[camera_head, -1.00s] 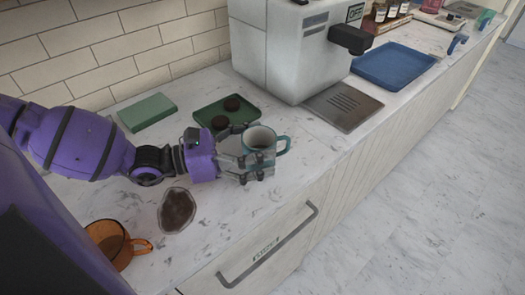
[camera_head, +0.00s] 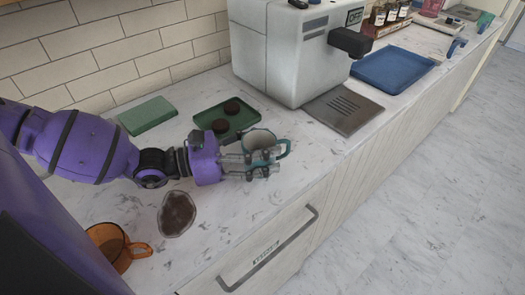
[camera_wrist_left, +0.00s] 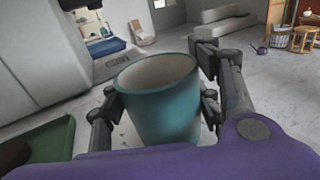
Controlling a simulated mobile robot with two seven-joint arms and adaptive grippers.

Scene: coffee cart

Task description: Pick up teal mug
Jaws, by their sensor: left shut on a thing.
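The teal mug (camera_head: 262,141) has a pale inside and a teal handle on its right side. My left gripper (camera_head: 258,165) is shut on the mug, with its fingers on both sides of the body. In the left wrist view the mug (camera_wrist_left: 163,105) sits upright or nearly so between the two fingers (camera_wrist_left: 160,112). The fingers hide much of the mug's lower part in the head view, so its height over the counter is hard to tell. My right gripper is not in view.
A green tray (camera_head: 204,117) with two dark round things lies behind the mug. An orange mug (camera_head: 108,240) and a dark brown patch (camera_head: 177,213) are at the near left. A coffee machine (camera_head: 285,55) stands behind, with a blue tray (camera_head: 392,68) to its right.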

